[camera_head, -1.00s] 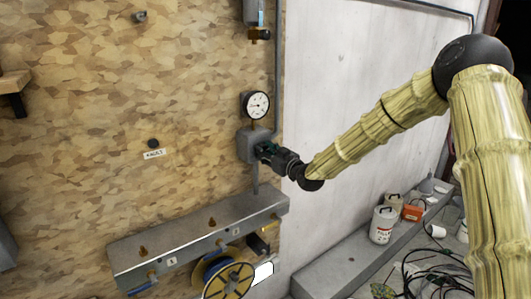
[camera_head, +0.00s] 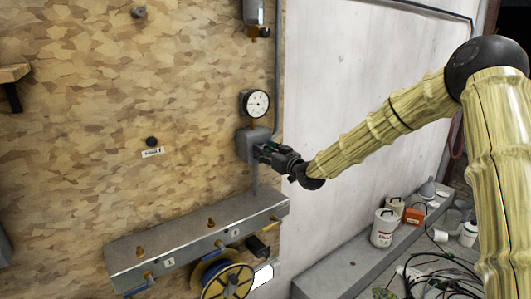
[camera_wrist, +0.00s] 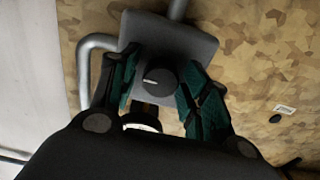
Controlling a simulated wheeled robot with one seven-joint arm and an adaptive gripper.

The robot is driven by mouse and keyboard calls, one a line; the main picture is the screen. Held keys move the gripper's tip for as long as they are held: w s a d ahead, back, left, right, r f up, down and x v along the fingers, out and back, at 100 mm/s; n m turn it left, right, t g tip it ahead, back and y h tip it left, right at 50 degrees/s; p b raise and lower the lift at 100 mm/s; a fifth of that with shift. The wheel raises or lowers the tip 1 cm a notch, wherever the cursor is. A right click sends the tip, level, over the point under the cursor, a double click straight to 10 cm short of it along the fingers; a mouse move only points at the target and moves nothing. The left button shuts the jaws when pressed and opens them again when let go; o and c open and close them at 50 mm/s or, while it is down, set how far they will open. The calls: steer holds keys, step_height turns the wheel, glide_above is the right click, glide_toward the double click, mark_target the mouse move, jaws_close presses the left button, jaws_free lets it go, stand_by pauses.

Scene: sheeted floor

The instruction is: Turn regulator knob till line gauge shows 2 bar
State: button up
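The regulator (camera_head: 252,145) is a grey box on the board's right edge, with a round white-faced line gauge (camera_head: 257,103) above it. The gauge's needle is too small to read surely. In the wrist view the dark round regulator knob (camera_wrist: 159,82), with a pale line mark, stands out from the grey box (camera_wrist: 190,42). My gripper (camera_wrist: 160,80) has its green-padded fingers on either side of the knob. A narrow gap shows at the left finger; contact at the right finger is unclear. In the head view my gripper (camera_head: 266,151) is at the regulator's front, hiding the knob.
A metal manifold rail (camera_head: 190,243) with several fittings runs below, with a yellow-rimmed hose reel (camera_head: 227,283) under it. A pipe (camera_head: 279,70) runs up the board's edge. White canisters (camera_head: 383,228) and an orange box (camera_head: 414,216) stand on a ledge at right.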

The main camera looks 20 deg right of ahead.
stand_by(0.3)
steer(key=v, duration=1.2)
steer(key=s+a+f+m+g+h, duration=0.1)
steer(key=s+a+f+g, duration=0.2)
steer(key=s+f, duration=0.7)
steer(key=s+a+f+m+g+h, duration=0.1)
steer(key=s+a+f+g, duration=0.15)
steer(key=f, duration=1.25)
steer(key=s+a+f+m+g+h, duration=0.1)
steer(key=s+a+f+g, duration=0.25)
steer(key=s+f, duration=0.65)
steer(key=s+f+g+h, duration=0.1)
steer(key=s+f+g, duration=0.1)
steer(key=s+f, duration=0.4)
steer(key=s+f+m+g+h+b, duration=0.1)
steer(key=s+f+g, duration=0.2)
steer(key=s, duration=1.1)
steer(key=s+f+g+h, duration=0.1)
steer(key=s+f+g, duration=0.2)
steer(key=s+f, duration=0.6)
steer(key=shift+s+d+b, duration=0.2)
steer(key=shift+s+b, duration=0.1)
steer(key=shift+s, duration=0.3)
